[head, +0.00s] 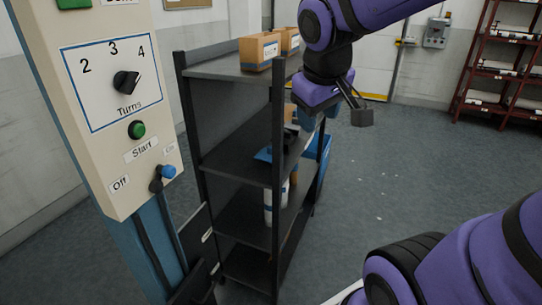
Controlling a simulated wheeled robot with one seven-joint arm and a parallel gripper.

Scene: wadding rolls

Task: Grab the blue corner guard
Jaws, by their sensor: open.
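My gripper (350,101) hangs at the right end of the black shelf rack (278,190), near the height of its upper shelves. It is open, and I see nothing between its fingers. A blue piece (263,155) lies on the second shelf from the top, partly hidden by the rack's front post. It may be the blue corner guard, but its shape is not clear. My gripper is above and to the right of it in the picture. Another blue shape (306,117) shows just below my gripper's purple body, partly hidden; I cannot tell what it is.
Cardboard boxes (259,52) stand on the top shelf. White and blue containers (268,206) stand on a lower shelf. A control panel (113,100) with a dial fills the left. A red rack (500,62) stands far right. The grey floor between is open.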

